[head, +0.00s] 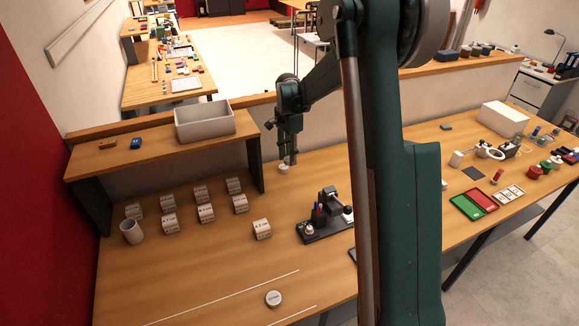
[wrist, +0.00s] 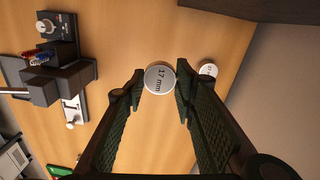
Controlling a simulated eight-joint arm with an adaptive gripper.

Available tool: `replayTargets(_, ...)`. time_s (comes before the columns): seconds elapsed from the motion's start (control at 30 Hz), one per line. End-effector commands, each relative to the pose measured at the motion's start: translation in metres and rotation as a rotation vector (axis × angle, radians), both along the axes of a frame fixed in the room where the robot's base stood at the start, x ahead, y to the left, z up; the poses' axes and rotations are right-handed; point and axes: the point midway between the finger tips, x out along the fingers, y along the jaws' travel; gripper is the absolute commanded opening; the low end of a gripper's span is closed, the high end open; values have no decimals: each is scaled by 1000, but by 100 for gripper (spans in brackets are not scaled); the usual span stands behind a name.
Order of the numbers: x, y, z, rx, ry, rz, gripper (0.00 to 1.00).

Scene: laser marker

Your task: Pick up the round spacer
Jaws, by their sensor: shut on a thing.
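A white round spacer (wrist: 160,78) marked "17 mm" sits between the fingertips in the wrist view. My gripper (wrist: 162,84) is shut on it, with a dark textured finger on each side. A second white round piece (wrist: 208,69) shows just right of the right finger, partly hidden by it. In the head view my gripper (head: 291,160) points down over the back of the table. A small white round piece (head: 283,168) shows at its tips; I cannot tell which of the two it is. Another white disc (head: 273,298) with a label lies near the table's front.
Several labelled white blocks (head: 205,213) and a white cup (head: 131,231) stand at the left. A shelf (head: 160,142) bears a grey bin (head: 204,122). A black device with pens (head: 327,218) stands right of centre. The front left table is mostly clear.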

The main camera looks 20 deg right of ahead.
Motion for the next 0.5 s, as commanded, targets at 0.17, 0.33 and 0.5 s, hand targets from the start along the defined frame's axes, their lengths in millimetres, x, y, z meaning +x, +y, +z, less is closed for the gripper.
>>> replayTargets(0.17,0,0,21,0,0,0,15)
replayTargets(0.33,0,0,30,0,0,0,15)
replayTargets(0.5,0,0,32,0,0,0,15)
